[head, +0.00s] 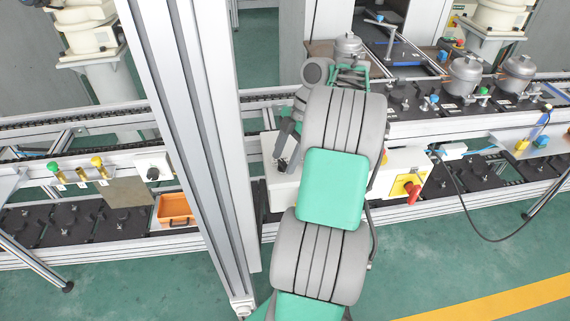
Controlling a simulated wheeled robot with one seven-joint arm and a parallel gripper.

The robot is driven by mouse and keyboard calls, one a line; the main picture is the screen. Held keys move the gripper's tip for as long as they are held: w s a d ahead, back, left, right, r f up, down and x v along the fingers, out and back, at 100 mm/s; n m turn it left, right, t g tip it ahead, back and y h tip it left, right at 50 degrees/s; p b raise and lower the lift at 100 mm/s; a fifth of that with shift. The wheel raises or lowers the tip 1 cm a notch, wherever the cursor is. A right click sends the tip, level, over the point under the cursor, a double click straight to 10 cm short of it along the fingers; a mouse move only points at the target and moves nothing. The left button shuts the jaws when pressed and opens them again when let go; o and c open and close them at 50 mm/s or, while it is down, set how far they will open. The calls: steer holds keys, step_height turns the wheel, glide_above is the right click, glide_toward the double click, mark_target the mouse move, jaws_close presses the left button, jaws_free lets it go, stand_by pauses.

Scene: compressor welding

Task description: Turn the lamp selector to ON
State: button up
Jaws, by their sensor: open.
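My gripper (284,146) is at the end of my grey and green arm, over the left part of a white box on the rail. Its dark fingers point down toward the box and are open; my arm hides part of them. A small dark part (283,164) shows on the box just below the fingers; whether they touch it is too small to tell. A white box with a black knob (153,174) is on the rail to the left, apart from my gripper. No label is readable, so I cannot tell which is the lamp selector or its setting.
A red rotary switch on a yellow plate (408,188) is right of my arm. A thick aluminium post (200,130) stands close to the left of my gripper. Silver compressors (466,76) stand on the conveyor at right.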

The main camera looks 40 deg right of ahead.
steer(key=shift+c, duration=0.3)
jaws_close()
stand_by(0.3)
